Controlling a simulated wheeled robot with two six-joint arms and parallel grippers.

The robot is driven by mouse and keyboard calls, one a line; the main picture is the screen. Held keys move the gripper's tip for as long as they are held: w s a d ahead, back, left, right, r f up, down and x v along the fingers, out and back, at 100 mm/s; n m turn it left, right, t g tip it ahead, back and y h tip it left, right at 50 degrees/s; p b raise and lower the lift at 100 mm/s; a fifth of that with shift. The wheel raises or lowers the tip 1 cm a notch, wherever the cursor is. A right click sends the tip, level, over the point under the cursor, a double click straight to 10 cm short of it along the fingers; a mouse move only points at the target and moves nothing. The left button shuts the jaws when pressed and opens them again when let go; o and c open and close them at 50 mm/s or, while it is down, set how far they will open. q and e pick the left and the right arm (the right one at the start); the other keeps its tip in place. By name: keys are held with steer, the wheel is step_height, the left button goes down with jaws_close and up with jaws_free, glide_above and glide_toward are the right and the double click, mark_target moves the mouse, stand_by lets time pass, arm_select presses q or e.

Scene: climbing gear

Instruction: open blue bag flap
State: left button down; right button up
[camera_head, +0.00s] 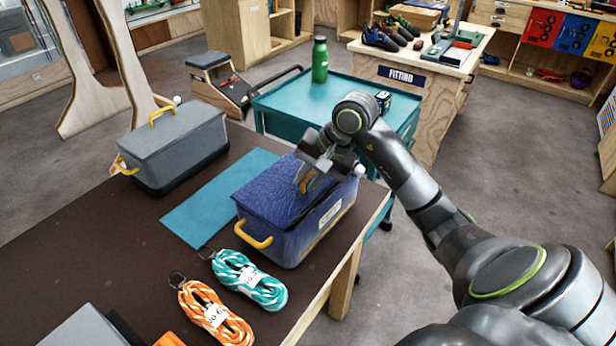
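The blue bag (318,224) stands on the brown table with its dark blue flap (276,193) lying over the top. A yellow side handle (253,237) shows at its left front. My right gripper (308,183) reaches in from the right and points down at the top of the flap. An orange-yellow piece, apparently the flap's pull, shows at its fingertips. The fingers partly hide it, so I cannot tell whether they grip it. My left gripper is not in view.
A grey bag (176,146) with yellow handles stands at left on the table (95,222). A teal mat (213,201) lies between the bags. Teal rope (250,281) and orange rope (214,315) lie in front. A teal cart (290,105) with a green bottle (320,60) stands behind.

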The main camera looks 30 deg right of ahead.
steer(key=shift+c, duration=0.3)
jaws_close()
steer(key=shift+w+r, duration=0.25)
steer(key=shift+r, duration=0.2)
steer(key=o, duration=1.1)
jaws_free()
steer(key=shift+a, duration=0.1)
steer(key=shift+a+p+v, duration=0.2)
steer(key=shift+p+v, duration=0.35)
steer(key=shift+v, duration=0.8)
steer(key=shift+a+p+v, duration=0.2)
steer(key=shift+p+v, duration=0.35)
steer(key=shift+v, duration=0.75)
steer(key=shift+s+r, duration=0.1)
steer(key=shift+r, duration=0.05)
